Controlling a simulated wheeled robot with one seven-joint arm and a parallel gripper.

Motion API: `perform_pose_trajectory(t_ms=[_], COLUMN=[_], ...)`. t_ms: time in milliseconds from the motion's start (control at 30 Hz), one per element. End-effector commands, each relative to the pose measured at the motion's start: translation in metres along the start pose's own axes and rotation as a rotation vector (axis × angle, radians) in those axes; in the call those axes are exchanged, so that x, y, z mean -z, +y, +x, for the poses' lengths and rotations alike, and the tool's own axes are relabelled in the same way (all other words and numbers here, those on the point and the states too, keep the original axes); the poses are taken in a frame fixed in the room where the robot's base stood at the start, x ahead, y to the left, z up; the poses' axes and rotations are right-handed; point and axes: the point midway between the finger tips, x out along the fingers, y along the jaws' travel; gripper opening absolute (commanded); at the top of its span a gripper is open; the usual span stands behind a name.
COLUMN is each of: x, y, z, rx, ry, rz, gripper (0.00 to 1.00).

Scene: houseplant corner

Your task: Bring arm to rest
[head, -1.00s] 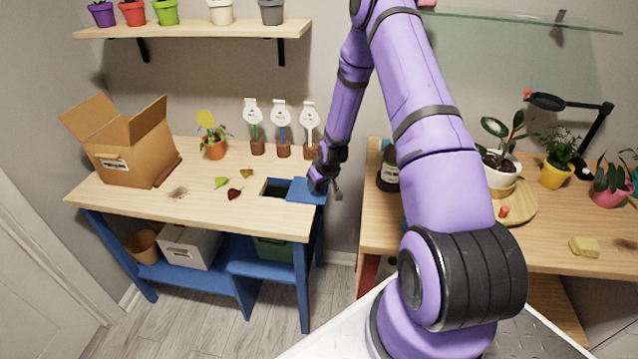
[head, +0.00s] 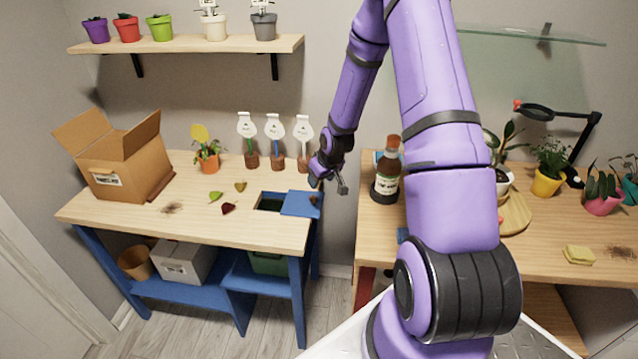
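My purple arm rises from the lower right and bends down toward the left bench. My gripper (head: 329,186) hangs in the gap between the two benches, just right of the blue lid (head: 301,204) in the picture. I see no object in it, but it is small and dark, and I cannot tell how far its fingers are apart. The lid lies at the right end of the left bench, next to a dark square opening (head: 269,202). Whether the gripper touches the lid is unclear.
A brown bottle (head: 386,176) stands near the left edge of the right bench (head: 550,235). Labelled tools (head: 275,140) stand behind the opening. An open cardboard box (head: 125,165) and loose leaves (head: 228,208) are on the left bench. A shelf of pots (head: 190,45) hangs above.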

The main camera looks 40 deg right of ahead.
Motion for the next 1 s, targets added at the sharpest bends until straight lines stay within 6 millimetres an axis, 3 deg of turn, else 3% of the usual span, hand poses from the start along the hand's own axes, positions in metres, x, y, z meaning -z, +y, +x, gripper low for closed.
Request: perform_pose_trajectory(t_ms=[667,767,1000], x=[0.002,0.008,0.028], y=[-0.001,-0.004,-0.022], z=[-0.006,-0.020,-0.083], rx=[-0.003,-0.011,-0.045], ry=[0.000,-0.001,-0.008], rz=[-0.003,-0.011,-0.034], gripper=[0.54,0.54,0.54])
